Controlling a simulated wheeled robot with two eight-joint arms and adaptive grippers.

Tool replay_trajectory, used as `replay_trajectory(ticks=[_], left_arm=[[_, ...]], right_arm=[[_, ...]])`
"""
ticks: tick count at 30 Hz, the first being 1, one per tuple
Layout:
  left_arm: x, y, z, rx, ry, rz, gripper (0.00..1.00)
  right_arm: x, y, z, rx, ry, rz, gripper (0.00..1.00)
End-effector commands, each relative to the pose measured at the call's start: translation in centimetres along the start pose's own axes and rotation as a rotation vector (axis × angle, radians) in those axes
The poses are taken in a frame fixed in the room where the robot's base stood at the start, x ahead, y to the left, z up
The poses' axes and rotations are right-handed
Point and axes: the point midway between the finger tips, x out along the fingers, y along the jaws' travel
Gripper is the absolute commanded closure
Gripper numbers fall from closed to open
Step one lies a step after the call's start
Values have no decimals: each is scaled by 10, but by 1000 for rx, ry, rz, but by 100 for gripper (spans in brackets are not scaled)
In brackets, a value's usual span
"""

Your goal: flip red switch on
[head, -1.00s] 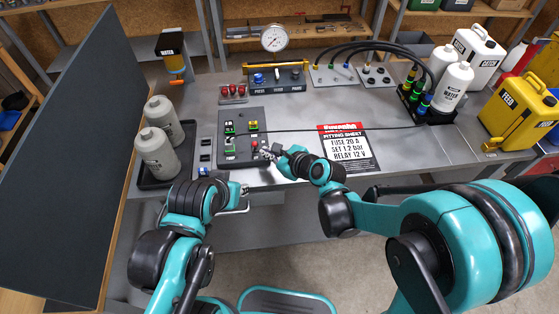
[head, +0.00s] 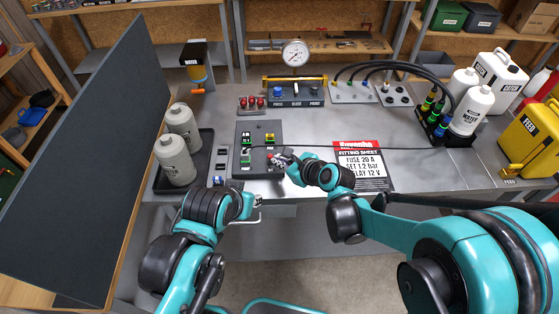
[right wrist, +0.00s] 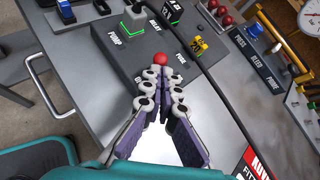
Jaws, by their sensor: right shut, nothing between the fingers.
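The dark switch panel (head: 258,168) lies on the grey bench. My right gripper (head: 279,158) is shut and empty at its front right part. The red switch shows as a round red knob (right wrist: 161,59) just beyond the shut fingertips (right wrist: 163,76) in the right wrist view. Whether they touch it I cannot tell, and its lower part is hidden by the fingers. In the head view the red switch (head: 271,154) is a small red spot beside the gripper.
A black cable runs across the bench from the panel's right side. A fitting sheet (head: 361,163) lies to the right. Grey bottles stand in a black tray (head: 207,162) on the left.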

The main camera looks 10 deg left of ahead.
Motion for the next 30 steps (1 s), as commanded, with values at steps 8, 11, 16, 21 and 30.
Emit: replay_trajectory(ticks=[8,11,16,21,30], left_arm=[[-5,0,-4,0,0,0,69],[-7,0,-5,0,0,0,69],[-11,0,-8,0,0,0,69],[-14,0,-10,0,0,0,69],[-23,0,-16,0,0,0,69]], right_arm=[[0,-3,3,23,33,22,100],[0,-4,4,33,47,32,100],[1,-5,6,53,72,50,100],[1,-7,8,72,102,70,100],[3,-13,14,124,174,121,100]])
